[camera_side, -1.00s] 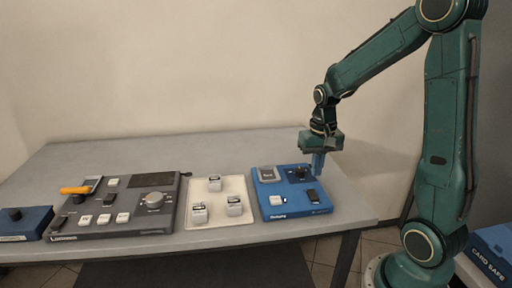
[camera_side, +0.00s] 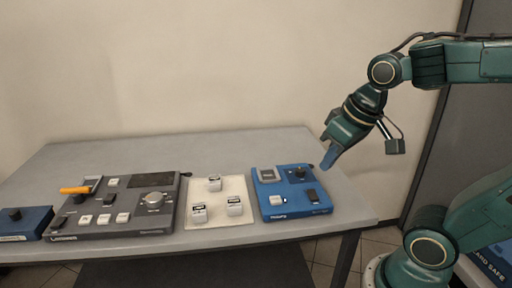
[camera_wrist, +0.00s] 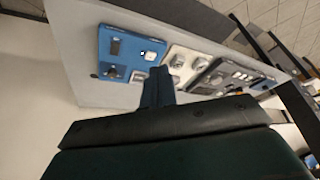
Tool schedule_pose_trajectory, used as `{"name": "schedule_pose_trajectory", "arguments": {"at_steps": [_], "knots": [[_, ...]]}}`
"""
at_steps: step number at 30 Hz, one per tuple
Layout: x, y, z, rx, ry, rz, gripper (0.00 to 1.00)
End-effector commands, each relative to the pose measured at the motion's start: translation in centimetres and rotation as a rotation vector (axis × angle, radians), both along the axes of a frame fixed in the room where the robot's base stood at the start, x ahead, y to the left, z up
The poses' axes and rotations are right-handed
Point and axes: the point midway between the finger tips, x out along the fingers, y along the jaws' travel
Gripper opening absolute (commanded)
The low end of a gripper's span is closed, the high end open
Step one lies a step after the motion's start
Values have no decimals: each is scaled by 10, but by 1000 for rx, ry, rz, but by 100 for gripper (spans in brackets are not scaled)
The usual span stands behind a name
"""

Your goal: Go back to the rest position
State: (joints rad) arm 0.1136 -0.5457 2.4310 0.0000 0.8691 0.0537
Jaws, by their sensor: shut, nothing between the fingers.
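My gripper (camera_side: 328,162) is green with blue fingers. In the side view it hangs in the air above the right end of the table, up and to the right of the blue panel (camera_side: 318,208). The fingers are shut with nothing between them, tilted down and to the left. In the wrist view the shut fingers (camera_wrist: 158,88) point toward the table, and the blue panel (camera_wrist: 122,74) lies beyond them. My gripper touches nothing.
The grey table (camera_side: 110,150) holds a dark grey panel (camera_side: 100,231), a white tray (camera_side: 218,221) with 3 small white blocks, and a small blue box (camera_side: 22,236) at the left. A yellow-orange handle (camera_side: 75,190) lies on the dark panel. The table's back strip is clear.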

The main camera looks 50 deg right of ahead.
Motion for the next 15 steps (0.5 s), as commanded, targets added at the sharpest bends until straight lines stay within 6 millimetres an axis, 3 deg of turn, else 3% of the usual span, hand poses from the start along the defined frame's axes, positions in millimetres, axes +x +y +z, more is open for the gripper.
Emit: {"name": "schedule_pose_trajectory", "arguments": {"at_steps": [6,15], "knots": [[-25,18,8,-20,-72,112,0],[-37,25,10,-29,-103,164,0]]}}
